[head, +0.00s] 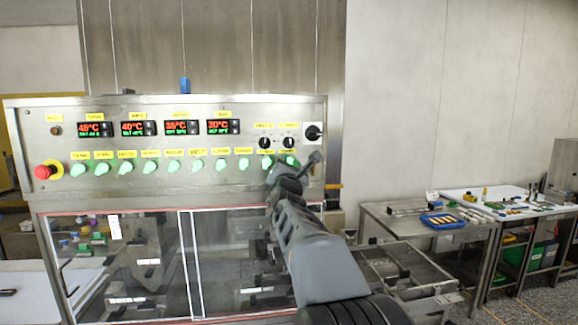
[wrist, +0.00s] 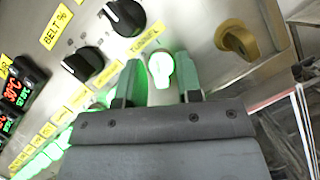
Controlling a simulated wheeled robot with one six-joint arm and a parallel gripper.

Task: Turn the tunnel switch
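The tunnel switch (wrist: 160,69) is a lit green knob below a yellow label (wrist: 147,38) that seems to read TUNNEL. In the head view it is the rightmost of the row of green switches (head: 291,160), partly hidden by my arm. My gripper (wrist: 160,80) is open, with one finger left of the switch and one right of it. A gap shows on each side of the knob. How deep the fingertips reach is hard to tell. In the head view my gripper (head: 292,176) is at the panel's lower right.
Two black knobs (wrist: 126,16) (wrist: 83,64) sit above and left of the switch, and a brass-coloured handle (wrist: 236,40) sits to its right. A red emergency button (head: 43,171) is at the panel's left end. Side tables (head: 370,215) stand to the right.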

